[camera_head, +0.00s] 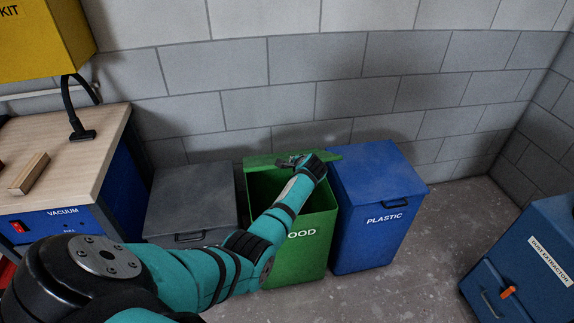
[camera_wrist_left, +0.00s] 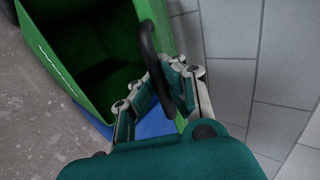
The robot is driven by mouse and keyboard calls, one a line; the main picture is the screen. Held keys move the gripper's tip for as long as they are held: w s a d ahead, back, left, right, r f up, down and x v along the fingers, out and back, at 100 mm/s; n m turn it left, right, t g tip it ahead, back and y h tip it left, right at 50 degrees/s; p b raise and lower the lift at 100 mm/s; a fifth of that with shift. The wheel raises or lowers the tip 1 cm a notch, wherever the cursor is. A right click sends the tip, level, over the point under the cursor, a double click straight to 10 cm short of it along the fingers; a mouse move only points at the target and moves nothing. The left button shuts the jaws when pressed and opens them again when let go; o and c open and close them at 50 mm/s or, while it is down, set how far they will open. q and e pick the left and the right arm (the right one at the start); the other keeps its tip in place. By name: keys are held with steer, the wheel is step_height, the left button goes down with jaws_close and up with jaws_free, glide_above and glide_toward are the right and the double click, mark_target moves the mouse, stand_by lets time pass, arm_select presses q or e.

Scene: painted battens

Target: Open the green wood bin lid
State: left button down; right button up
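The green wood bin (camera_head: 306,255) stands between a grey bin and a blue bin, its front label partly covered by my left arm. Its lid (camera_head: 262,159) is raised at the back, seen nearly edge-on, and the dark inside of the bin shows. In the left wrist view the lid (camera_wrist_left: 158,18) carries a black curved handle (camera_wrist_left: 146,45). My left gripper (camera_head: 290,161) is at the raised lid. In the left wrist view its fingers (camera_wrist_left: 162,85) are on both sides of the handle's lower part and appear closed on it. My right gripper is not in view.
A closed grey bin (camera_head: 190,190) stands left and a closed blue plastic bin (camera_head: 378,175) right, close beside the green one. A block wall (camera_head: 300,70) is right behind. A workbench (camera_head: 75,150) is at left, a blue dust extractor (camera_head: 530,250) at lower right.

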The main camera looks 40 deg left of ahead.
arm_select(q)
steer(key=shift+w+r, duration=0.1)
steer(key=shift+r, duration=0.05)
steer(key=shift+w+r, duration=0.1)
steer(key=shift+r, duration=0.2)
steer(key=shift+g+h, duration=0.5)
steer(key=shift+h, duration=0.2)
steer(key=w+a+r, duration=0.1)
steer(key=w+a+r+p, duration=0.1)
steer(key=r, duration=0.1)
steer(key=w+a+r, duration=0.1)
steer(key=r, duration=0.1)
steer(key=shift+a+r, duration=0.2)
steer(key=shift+a, duration=0.2)
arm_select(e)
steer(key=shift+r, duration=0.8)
arm_select(q)
steer(key=shift+w+r, duration=0.1)
